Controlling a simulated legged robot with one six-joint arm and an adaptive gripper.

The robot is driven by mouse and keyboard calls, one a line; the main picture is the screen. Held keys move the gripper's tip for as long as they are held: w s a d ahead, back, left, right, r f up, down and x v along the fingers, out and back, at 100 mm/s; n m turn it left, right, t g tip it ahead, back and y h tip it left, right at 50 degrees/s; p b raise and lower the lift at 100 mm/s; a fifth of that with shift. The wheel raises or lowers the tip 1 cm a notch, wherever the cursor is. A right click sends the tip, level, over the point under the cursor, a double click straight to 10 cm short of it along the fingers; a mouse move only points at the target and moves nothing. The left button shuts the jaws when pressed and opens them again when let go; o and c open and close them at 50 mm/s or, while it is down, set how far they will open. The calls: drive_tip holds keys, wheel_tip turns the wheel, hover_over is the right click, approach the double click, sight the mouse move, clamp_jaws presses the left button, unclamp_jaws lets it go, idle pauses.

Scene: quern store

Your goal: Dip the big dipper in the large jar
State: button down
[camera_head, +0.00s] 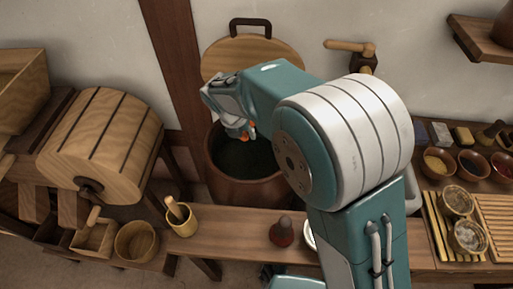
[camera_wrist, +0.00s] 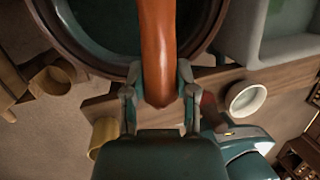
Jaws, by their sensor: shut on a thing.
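The large jar (camera_head: 245,190) is a wide brown pot standing behind the bench, open at the top with a dark inside. In the wrist view its rim (camera_wrist: 62,38) and dark interior fill the upper left. My gripper (camera_head: 241,131) is over the jar's mouth. In the wrist view my gripper (camera_wrist: 158,84) is shut on the orange-brown handle of the big dipper (camera_wrist: 157,45), one finger on each side. Only a bit of orange shows in the head view. The dipper's bowl is out of sight, so I cannot tell whether it touches the jar's contents.
A round wooden lid (camera_head: 283,52) leans on the wall behind the jar. On the bench (camera_head: 230,227) stand a small yellow cup (camera_head: 183,221) and a dark red conical object (camera_head: 282,232). A wooden drum (camera_head: 100,140) is left; bowls (camera_head: 439,163) are right.

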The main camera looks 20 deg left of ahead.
drive_tip(key=shift+w+a+f+n, duration=0.15)
drive_tip(key=shift+a+n, duration=0.15)
drive_tip(key=shift+a, duration=0.4)
drive_tip(key=shift+d+f, duration=0.35)
drive_tip(key=shift+f, duration=0.2)
drive_tip(key=shift+a+f, duration=0.25)
drive_tip(key=shift+f, duration=0.65)
wheel_tip(320, 180, down, 14)
drive_tip(key=shift+r, duration=0.2)
idle(1.3)
drive_tip(key=shift+d+f, duration=0.1)
drive_tip(key=shift+f, duration=0.15)
idle(1.0)
idle(1.2)
